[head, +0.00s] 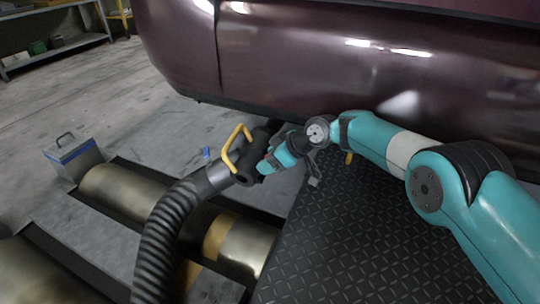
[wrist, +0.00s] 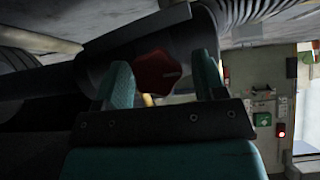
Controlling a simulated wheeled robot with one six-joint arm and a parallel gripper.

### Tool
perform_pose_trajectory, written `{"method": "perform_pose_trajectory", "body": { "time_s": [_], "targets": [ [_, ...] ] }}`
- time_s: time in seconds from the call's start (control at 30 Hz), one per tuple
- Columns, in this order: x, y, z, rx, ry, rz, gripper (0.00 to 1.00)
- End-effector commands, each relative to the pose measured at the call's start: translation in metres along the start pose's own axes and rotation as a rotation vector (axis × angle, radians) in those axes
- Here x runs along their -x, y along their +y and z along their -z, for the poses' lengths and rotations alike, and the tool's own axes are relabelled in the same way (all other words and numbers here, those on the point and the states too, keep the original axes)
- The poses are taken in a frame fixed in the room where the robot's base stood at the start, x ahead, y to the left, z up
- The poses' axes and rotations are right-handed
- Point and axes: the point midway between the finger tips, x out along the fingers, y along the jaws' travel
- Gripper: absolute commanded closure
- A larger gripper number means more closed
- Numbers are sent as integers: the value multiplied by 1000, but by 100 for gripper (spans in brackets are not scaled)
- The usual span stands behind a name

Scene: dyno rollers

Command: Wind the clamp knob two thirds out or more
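The clamp knob (wrist: 158,72) is red and lobed and shows in the wrist view, on the dark body of the hose nozzle (wrist: 100,62). In the head view the nozzle (head: 262,142) has a yellow handle (head: 238,146) and sits under the car's lower edge; the knob is hidden there. My gripper (head: 265,167) is at the nozzle's near side. In the wrist view its two teal fingers (wrist: 163,75) are spread on either side of the knob, with a thin gap at the right finger. Contact at the left finger cannot be told.
The dark red car (head: 330,60) stands close above my arm. A thick ribbed hose (head: 165,230) runs down from the nozzle across the metal rollers (head: 130,195). A grey box (head: 74,157) stands at left. A black tread plate (head: 350,240) lies below my arm.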

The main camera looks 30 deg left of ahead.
Motion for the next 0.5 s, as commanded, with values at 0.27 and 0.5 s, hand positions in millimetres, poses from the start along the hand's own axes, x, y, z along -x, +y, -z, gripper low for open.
{"method": "perform_pose_trajectory", "body": {
  "time_s": [0.27,0.5],
  "targets": [
    [0,0,0,1,0,1,75],
    [1,-1,1,37,-2,-13,75]
  ]
}}
